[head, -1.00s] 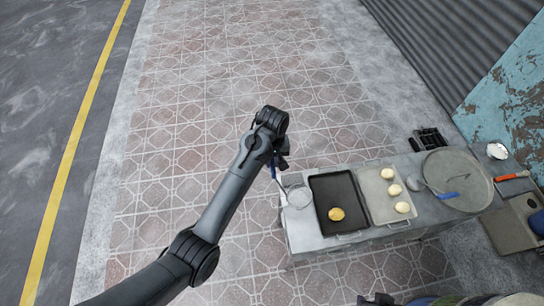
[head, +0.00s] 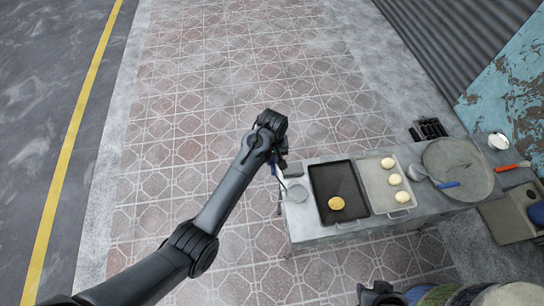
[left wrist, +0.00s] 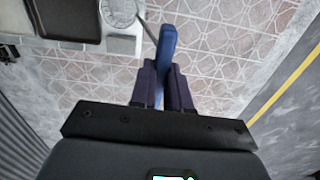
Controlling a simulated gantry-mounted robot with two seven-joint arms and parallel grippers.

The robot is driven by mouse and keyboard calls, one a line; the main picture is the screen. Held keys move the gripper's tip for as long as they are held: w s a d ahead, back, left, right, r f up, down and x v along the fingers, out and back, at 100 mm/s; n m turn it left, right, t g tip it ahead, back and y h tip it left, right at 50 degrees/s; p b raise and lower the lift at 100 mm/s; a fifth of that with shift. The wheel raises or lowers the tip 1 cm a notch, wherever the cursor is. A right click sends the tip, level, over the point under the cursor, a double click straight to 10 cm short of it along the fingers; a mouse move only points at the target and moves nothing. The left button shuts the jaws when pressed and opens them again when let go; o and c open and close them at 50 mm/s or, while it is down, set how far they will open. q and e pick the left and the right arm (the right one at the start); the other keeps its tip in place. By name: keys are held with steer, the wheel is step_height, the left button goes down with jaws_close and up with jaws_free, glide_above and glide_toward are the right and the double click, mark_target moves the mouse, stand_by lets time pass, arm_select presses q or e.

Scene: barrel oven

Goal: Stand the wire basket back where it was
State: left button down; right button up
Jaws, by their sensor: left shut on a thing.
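The wire basket (head: 297,191) is a round, shallow mesh with a thin stem and a blue handle (left wrist: 167,42). In the head view it shows at the left end of the grey counter, beside the black tray; I cannot tell whether it rests on the top or hangs just above it. My left gripper (head: 279,165) is shut on the blue handle, just off the counter's left end. In the left wrist view the two fingers (left wrist: 165,75) close around the handle, and the round mesh (left wrist: 119,12) shows at the top edge, partly cut off.
The black tray (head: 327,176) holds one browned round. A pale tray (head: 378,179) holds several dough rounds. A large round pan (head: 466,178) with a blue-handled tool (head: 448,185) stands to the right. The tiled floor left of the counter is clear.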

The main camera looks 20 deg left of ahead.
arm_select(q)
steer(key=shift+f, duration=0.1)
stand_by(0.6)
steer(key=c, duration=0.7)
jaws_free()
steer(key=shift+r+p, duration=0.4)
steer(key=shift+r, duration=4.05)
